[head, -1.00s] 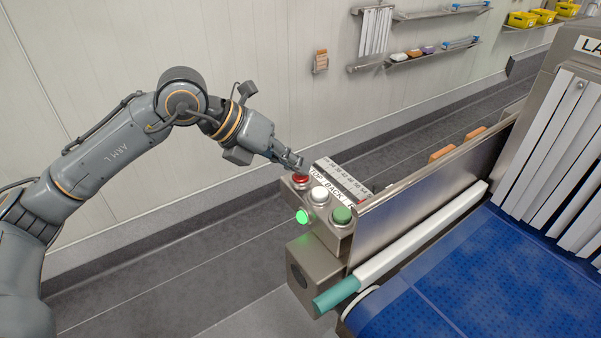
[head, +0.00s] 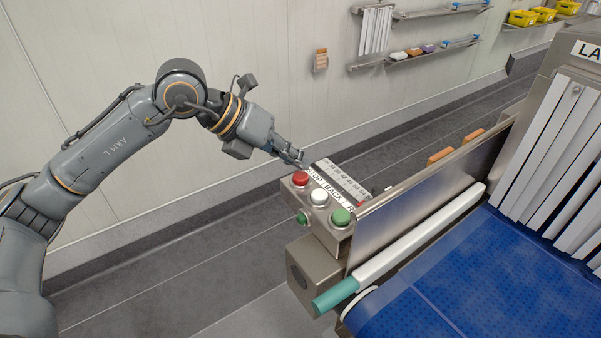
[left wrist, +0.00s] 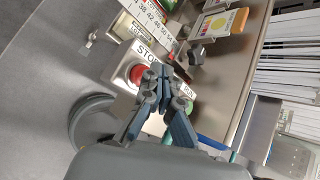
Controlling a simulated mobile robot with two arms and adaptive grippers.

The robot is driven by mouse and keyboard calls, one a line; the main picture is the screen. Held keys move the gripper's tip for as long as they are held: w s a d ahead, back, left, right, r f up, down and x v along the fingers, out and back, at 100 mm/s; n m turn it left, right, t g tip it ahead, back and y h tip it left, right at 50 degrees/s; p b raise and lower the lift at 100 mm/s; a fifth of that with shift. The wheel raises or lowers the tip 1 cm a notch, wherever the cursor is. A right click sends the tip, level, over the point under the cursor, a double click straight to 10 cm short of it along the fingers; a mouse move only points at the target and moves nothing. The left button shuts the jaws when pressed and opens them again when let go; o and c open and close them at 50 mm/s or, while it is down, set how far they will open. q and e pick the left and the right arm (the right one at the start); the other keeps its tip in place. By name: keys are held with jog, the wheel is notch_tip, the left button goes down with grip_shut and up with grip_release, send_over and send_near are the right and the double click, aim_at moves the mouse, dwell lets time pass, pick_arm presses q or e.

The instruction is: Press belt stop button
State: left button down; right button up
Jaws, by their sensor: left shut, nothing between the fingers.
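The red stop button (head: 300,179) is on the metal control box (head: 325,238) at the near end of the conveyor, beside a label reading STOP. A white button (head: 319,197) and a green button (head: 341,217) sit in the same row. A side lamp (head: 302,217) on the box is dark green, unlit. My left gripper (head: 303,164) is shut and empty, its tips just above and behind the red button, apart from it in the head view. In the left wrist view the red button (left wrist: 138,75) shows left of the shut fingers (left wrist: 161,73), which hide part of the panel. My right gripper is not in view.
The blue belt (head: 460,270) runs on the right under white strip curtains (head: 552,150). A metal side rail (head: 430,207) borders it. A numbered scale plate (head: 343,180) lies behind the buttons. Wall shelves (head: 430,53) are far back. The floor on the left is clear.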

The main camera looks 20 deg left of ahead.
aim_at(295, 176)
pick_arm(q)
jog(key=shift+r+p, duration=1.7)
jog(key=shift+r, duration=0.9)
jog(key=shift+f, duration=0.1)
